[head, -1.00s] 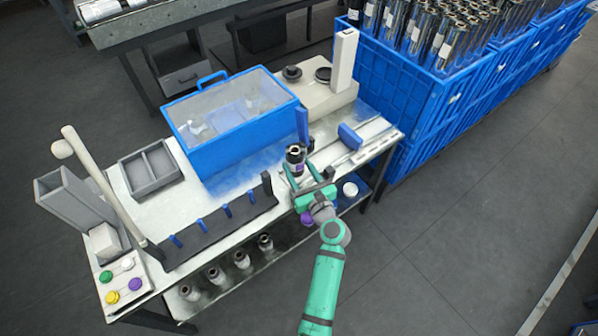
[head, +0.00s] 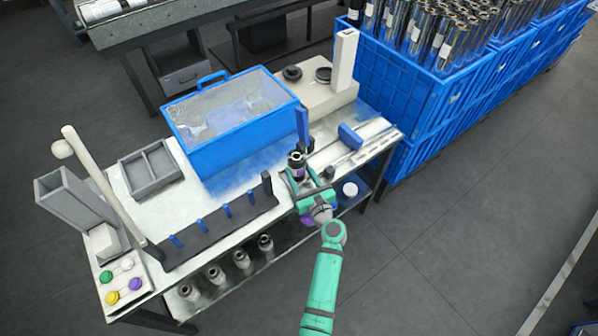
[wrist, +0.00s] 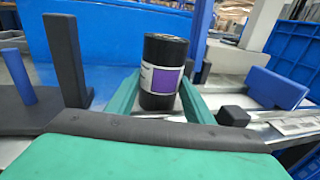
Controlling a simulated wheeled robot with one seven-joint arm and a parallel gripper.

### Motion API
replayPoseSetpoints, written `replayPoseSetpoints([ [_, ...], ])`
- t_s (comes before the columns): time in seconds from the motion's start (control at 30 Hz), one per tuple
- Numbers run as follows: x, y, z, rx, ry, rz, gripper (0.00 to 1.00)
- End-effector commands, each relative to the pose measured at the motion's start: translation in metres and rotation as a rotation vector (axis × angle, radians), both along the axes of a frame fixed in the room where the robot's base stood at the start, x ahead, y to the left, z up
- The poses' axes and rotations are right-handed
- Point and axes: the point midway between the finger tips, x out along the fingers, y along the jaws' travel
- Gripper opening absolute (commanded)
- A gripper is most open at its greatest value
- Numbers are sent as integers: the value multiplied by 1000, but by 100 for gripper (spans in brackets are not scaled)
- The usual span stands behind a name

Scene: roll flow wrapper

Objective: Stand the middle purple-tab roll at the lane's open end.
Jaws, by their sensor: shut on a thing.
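The purple-tab roll (wrist: 162,72) is black with a white label and a purple patch, and it stands upright between my fingers in the wrist view. In the head view the roll (head: 297,165) is over the table's front right part, by the lane's near end. My gripper (head: 308,186) is shut on it, with a green finger on each side in the wrist view (wrist: 160,95). The lane (head: 355,150) runs to the right along the table. The roll's base is partly hidden, so I cannot tell whether it touches the surface.
A dark rack with blue pegs (head: 215,228) lies to the left. A blue post (head: 303,125) and blue block (head: 350,136) stand close by. The blue clear-topped box (head: 235,120) is behind. Several rolls (head: 215,275) stand on the lower shelf.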

Motion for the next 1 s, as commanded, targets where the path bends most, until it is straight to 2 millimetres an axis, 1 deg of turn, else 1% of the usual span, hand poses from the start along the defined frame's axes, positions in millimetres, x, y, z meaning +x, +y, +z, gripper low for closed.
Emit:
replayPoseSetpoints([
  [0.03, 0, 0, -1, 0, -1, 0, 15],
  [0.07, 0, 0, -1, 0, 0, 0, 54],
  [0.1, 0, 0, -1, 0, 0, 0, 64],
  [0.13, 0, 0, -1, 0, 0, 0, 66],
  [0.47, 0, 0, 2, -1, 0, 0, 66],
  [0.57, -6, -3, 3, 0, 0, -2, 66],
  [0.67, -21, -10, 3, 0, 1, -3, 66],
  [1.0, -82, -36, 7, 1, 0, -2, 66],
])
